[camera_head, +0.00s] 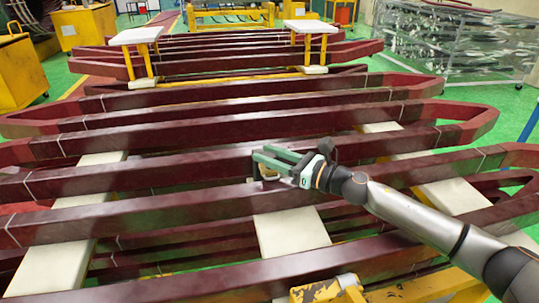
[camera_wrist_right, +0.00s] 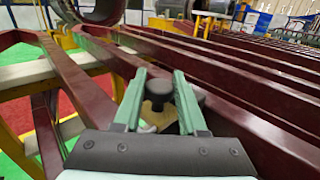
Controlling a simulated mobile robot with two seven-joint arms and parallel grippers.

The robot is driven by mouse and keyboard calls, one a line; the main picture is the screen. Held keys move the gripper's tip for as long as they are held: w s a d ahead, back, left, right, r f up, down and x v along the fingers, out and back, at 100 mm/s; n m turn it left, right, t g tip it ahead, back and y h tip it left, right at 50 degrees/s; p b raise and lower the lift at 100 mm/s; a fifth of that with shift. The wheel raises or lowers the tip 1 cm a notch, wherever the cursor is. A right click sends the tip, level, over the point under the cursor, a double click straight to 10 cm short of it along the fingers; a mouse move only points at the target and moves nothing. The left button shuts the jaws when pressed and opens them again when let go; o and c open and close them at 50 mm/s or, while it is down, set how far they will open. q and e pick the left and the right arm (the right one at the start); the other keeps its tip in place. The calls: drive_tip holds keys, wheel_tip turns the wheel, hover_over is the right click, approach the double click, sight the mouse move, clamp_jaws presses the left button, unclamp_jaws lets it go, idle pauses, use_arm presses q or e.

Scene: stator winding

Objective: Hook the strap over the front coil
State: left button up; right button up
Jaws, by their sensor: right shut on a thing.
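My right gripper (camera_head: 264,155) reaches in from the right over the middle of the dark red coils. Its two green fingers are shut on a small piece, apparently the strap (camera_head: 267,172), of which a tan part shows below the fingers. In the right wrist view the gripper (camera_wrist_right: 160,76) has a dark rounded knob (camera_wrist_right: 158,90) between its fingers, with tan material under it. The strap's full shape is hidden. The nearest long coil bar (camera_head: 190,282) crosses the bottom of the head view; the gripper is above bars farther back. My left gripper is not in view.
Several long coils lie side by side on pale support blocks (camera_head: 292,234). A yellow bracket (camera_head: 327,290) stands at the bottom edge. Two white-topped stands (camera_head: 136,36) rise among the far coils. Yellow cabinets (camera_head: 20,72) stand at the left, and a wire-mesh cage (camera_head: 458,45) stands at the back right.

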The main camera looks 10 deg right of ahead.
clamp_jaws()
idle(0.8)
